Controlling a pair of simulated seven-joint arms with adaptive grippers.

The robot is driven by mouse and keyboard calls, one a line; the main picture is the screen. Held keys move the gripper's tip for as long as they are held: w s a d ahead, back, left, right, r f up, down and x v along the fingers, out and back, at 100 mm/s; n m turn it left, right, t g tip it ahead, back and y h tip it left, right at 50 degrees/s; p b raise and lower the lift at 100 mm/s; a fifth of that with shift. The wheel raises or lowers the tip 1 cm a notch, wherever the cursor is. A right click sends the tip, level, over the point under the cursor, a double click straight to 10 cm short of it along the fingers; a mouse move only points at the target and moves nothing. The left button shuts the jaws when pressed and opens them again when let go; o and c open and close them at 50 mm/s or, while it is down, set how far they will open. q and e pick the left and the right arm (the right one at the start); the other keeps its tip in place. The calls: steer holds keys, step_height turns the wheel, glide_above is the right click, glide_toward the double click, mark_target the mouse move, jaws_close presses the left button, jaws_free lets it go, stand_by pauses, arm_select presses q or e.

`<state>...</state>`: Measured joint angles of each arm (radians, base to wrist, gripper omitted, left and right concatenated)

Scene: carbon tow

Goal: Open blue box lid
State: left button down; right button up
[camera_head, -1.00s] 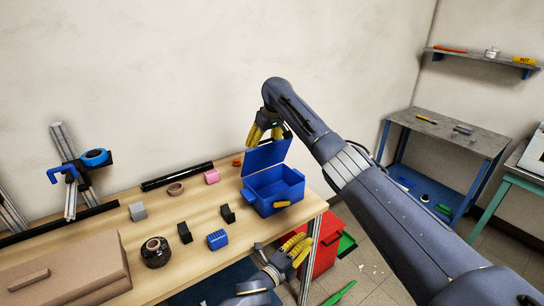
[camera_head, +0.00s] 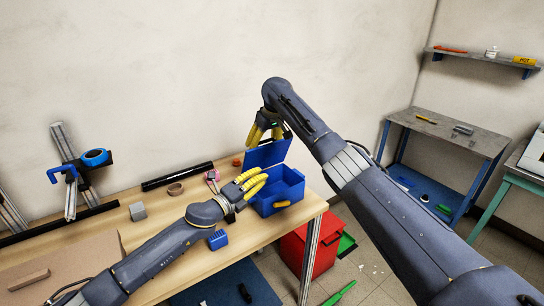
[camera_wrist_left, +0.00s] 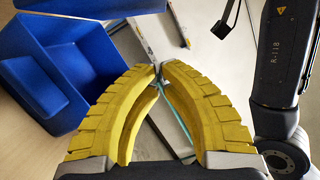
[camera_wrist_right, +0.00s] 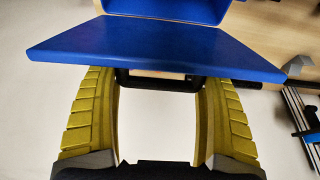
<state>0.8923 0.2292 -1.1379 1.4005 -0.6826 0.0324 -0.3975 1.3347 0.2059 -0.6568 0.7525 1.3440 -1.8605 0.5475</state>
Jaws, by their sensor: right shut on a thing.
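The blue box (camera_head: 285,200) stands near the right end of the table with its lid (camera_head: 267,154) raised at the back, so the box is open. In the right wrist view the lid (camera_wrist_right: 155,45) spans the top of the picture. My right gripper (camera_wrist_right: 157,82) is shut on the black lid handle (camera_wrist_right: 155,86); it also shows above the lid in the head view (camera_head: 264,134). My left gripper (camera_head: 262,180) is at the box's left side; its fingertips meet with nothing seen between them in the left wrist view (camera_wrist_left: 160,68). The box (camera_wrist_left: 35,85) is at left there.
A blue ribbed block (camera_head: 218,240), a grey block (camera_head: 137,211) and a brown case (camera_head: 65,265) lie on the table. A tape-like ring (camera_head: 175,189) and black bar (camera_head: 178,176) lie farther back. A red bin (camera_head: 300,250) stands below the table's right end.

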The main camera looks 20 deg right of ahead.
arm_select(q)
steer(key=shift+w+d+r, duration=0.4)
steer(key=shift+w+d, duration=0.7)
steer(key=shift+w, duration=0.25)
steer(key=shift+w+d+r, duration=0.35)
steer(key=shift+w+d, duration=0.75)
steer(key=shift+w, duration=0.3)
steer(key=shift+w+d+r, duration=0.4)
steer(key=shift+w+d, duration=0.7)
steer(key=shift+w, duration=0.25)
steer(key=shift+w+a+r+n, duration=0.2)
steer(key=shift+w, duration=0.25)
steer(key=shift+w+a+r+n, duration=0.15)
steer(key=shift+w+r+n, duration=0.05)
steer(key=shift+w, duration=0.2)
arm_select(e)
steer(key=o, duration=1.5)
steer(key=shift+f, duration=0.1)
